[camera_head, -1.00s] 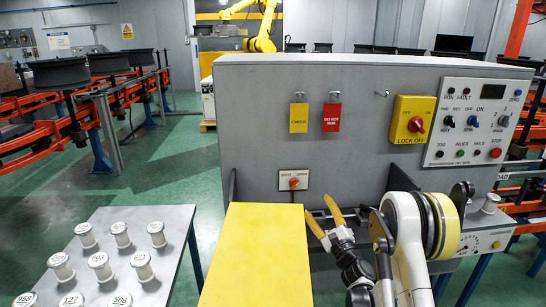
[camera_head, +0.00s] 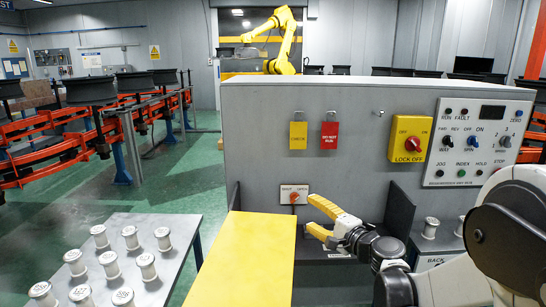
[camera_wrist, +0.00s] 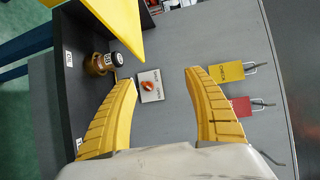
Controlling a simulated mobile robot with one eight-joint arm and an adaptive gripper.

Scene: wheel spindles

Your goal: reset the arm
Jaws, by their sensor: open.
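My gripper (camera_head: 312,216) is open and empty, its two yellow fingers spread apart and pointing left in the head view. It is in front of the grey cabinet's lower face, just right of the yellow panel (camera_head: 243,262). In the wrist view the open fingers (camera_wrist: 160,78) frame the cabinet face, with nothing between them. A small switch plate with an orange knob (camera_wrist: 149,85) shows beyond the fingertips, and also in the head view (camera_head: 294,197). My arm reaches in from the right; its pale links hide the lower right of the cabinet.
Several white spools stand on a grey table (camera_head: 150,228) at the lower left. A dark-ended brass spool (camera_wrist: 101,63) sits in a black bay beside the yellow panel. A yellow tag (camera_head: 299,135), red tag (camera_head: 329,135) and yellow lock-off switch (camera_head: 410,139) are on the cabinet.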

